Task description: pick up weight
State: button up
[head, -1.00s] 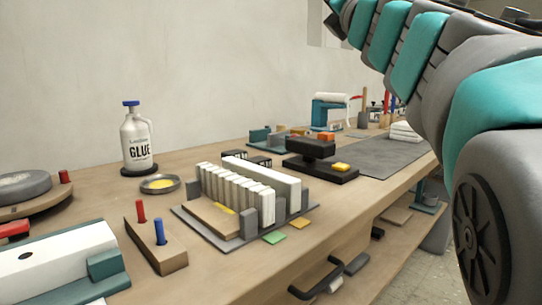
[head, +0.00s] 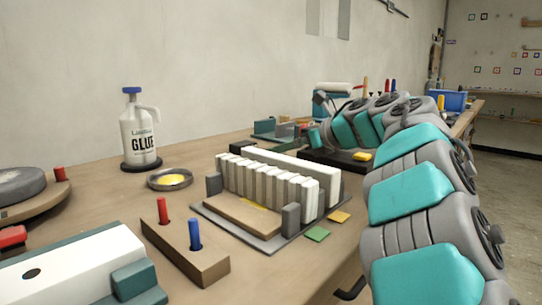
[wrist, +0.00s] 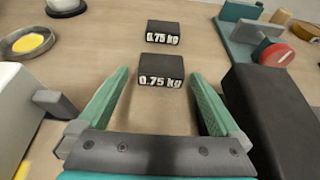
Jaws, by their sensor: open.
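The near weight (wrist: 161,70) is just ahead of my gripper, roughly centred between the fingers. The far weight (wrist: 163,32) lies behind it, with a gap between them. My gripper (wrist: 161,82) is open and empty, its two green fingers spread to either side. Whether the fingertips overlap the near weight's sides is hard to tell. In the head view the weights are mostly hidden behind the row of white blocks; a dark part of one weight (head: 241,146) shows.
The row of white blocks (head: 270,180) stands left of my gripper, and a dark block (wrist: 268,120) is close on its right. A round dish with yellow contents (wrist: 28,42) and a green fixture (wrist: 240,35) lie farther off. A glue bottle (head: 139,130) stands near the wall.

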jog(key=shift+p+x, duration=0.4)
jog(key=shift+x, duration=2.7)
jog(key=shift+d+r, duration=0.1)
grip_shut()
